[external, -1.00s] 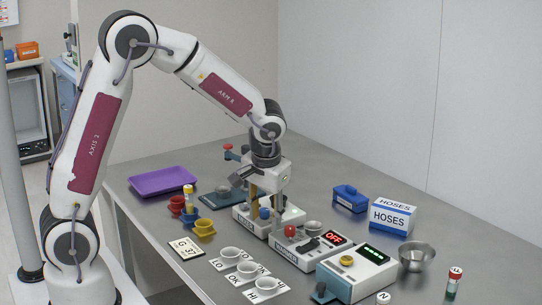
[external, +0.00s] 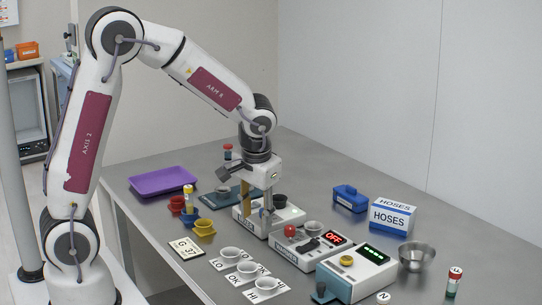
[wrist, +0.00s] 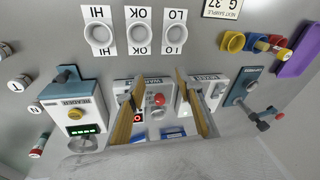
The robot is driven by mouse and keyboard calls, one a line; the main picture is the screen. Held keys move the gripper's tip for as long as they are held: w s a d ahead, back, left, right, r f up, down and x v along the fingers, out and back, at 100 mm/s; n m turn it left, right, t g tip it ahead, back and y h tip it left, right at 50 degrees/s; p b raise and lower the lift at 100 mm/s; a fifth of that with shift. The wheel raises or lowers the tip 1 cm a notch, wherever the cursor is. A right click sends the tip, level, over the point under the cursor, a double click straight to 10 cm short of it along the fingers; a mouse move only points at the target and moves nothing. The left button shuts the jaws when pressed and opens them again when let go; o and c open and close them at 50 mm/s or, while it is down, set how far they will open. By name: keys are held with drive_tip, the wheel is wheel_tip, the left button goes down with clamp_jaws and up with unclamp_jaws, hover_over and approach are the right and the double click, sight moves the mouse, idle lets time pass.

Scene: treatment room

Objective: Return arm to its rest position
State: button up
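My gripper (external: 256,203) hangs from the wrist over the middle of the table, pointing down. In the wrist view my gripper (wrist: 159,76) shows its two yellowish fingers spread apart with nothing held between them. They are over the white device (external: 288,215) with a dark cup and the white device with the red OFF display (external: 334,239). My arm reaches forward from its base at the left, with the elbow raised high. Part of the first device is hidden behind the fingers.
A red knob (external: 290,231) stands close to the fingers. The reader with a green display (external: 372,253), metal bowl (external: 417,257) and hoses box (external: 392,216) are at the right. The purple tray (external: 163,181) and yellow cup (external: 204,228) are at the left.

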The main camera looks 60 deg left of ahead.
drive_tip(key=s+r+m+t+h, duration=0.1)
drive_tip(key=s+r+t, duration=0.1)
drive_tip(key=s+r, duration=0.5)
drive_tip(key=s+r+m+t+h, duration=0.1)
drive_tip(key=s+r, duration=0.5)
drive_tip(key=s, duration=0.8)
drive_tip(key=shift+s+a+r+m+t, duration=0.15)
drive_tip(key=shift+s+r+m+t, duration=0.25)
drive_tip(key=shift+m+t, duration=0.15)
drive_tip(key=shift+f, duration=0.1)
idle(2.9)
